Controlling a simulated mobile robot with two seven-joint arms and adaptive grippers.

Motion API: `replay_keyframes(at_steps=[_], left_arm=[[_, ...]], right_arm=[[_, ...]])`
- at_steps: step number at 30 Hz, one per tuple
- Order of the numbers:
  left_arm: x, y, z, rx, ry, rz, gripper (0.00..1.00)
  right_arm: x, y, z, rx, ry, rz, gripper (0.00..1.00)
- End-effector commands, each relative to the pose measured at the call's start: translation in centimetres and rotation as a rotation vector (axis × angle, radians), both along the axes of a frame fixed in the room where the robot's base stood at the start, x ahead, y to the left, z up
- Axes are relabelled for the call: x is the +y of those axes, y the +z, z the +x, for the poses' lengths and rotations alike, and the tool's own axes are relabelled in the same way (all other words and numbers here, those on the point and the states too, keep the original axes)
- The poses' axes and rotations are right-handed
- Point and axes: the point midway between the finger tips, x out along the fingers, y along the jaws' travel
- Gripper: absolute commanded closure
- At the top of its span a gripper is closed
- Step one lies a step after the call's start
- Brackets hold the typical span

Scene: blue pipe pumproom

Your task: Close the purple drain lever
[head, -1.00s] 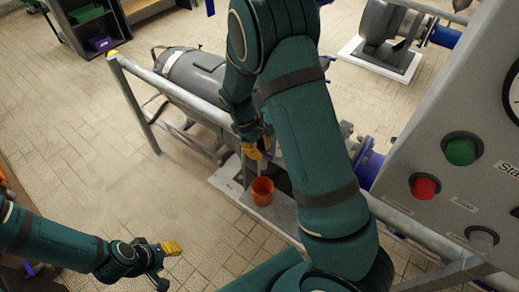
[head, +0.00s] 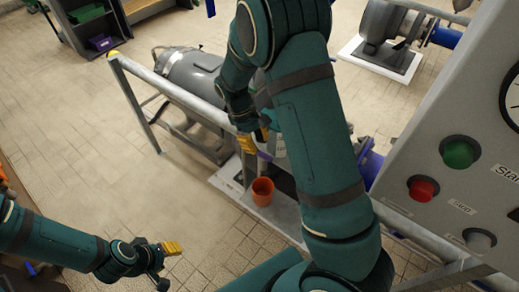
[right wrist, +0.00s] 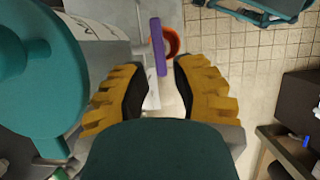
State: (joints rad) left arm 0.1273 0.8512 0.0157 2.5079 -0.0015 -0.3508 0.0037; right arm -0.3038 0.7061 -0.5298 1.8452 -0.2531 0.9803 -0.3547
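The purple drain lever (right wrist: 158,47) shows in the right wrist view as a straight bar, just beyond and between my right fingertips. In the head view a small purple piece of it (head: 265,155) shows just below my right gripper (head: 256,139), partly hidden by my arm. My right gripper also shows in the right wrist view (right wrist: 160,76), with its yellow-backed fingers spread apart and nothing between the pads. I cannot see contact with the lever. My left gripper (head: 167,263) is low at the left, empty, with its fingers apart.
An orange bucket (head: 262,191) stands below the lever on a pale plinth. A grey rail (head: 170,90) runs beside the grey pump (head: 190,72). A control panel (head: 450,125) with green and red buttons stands at right. The tiled floor at left is clear.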

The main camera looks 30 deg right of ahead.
Motion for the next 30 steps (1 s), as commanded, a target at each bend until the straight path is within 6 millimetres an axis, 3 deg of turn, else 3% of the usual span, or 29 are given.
replay_keyframes(at_steps=[6, 12, 18, 30], left_arm=[[0.0, 0.0, 0.0, 0.0, 0.0, 0.0, 0.53], [0.0, 0.0, 0.0, 0.0, 0.0, 0.0, 0.53], [0.0, 0.0, 0.0, 0.0, 0.0, 0.0, 0.53], [0.0, 0.0, 0.0, 0.0, 0.0, 0.0, 0.53]], right_arm=[[0.8, 4.2, 1.7, -0.004, 0.0, 0.001, 0.75], [1.2, 6.9, 2.6, -0.002, -0.001, 0.0, 0.75], [1.3, 7.8, 3.0, 0.0, -0.001, 0.0, 0.75], [1.4, 7.8, 2.9, 0.001, -0.001, 0.0, 0.75]])
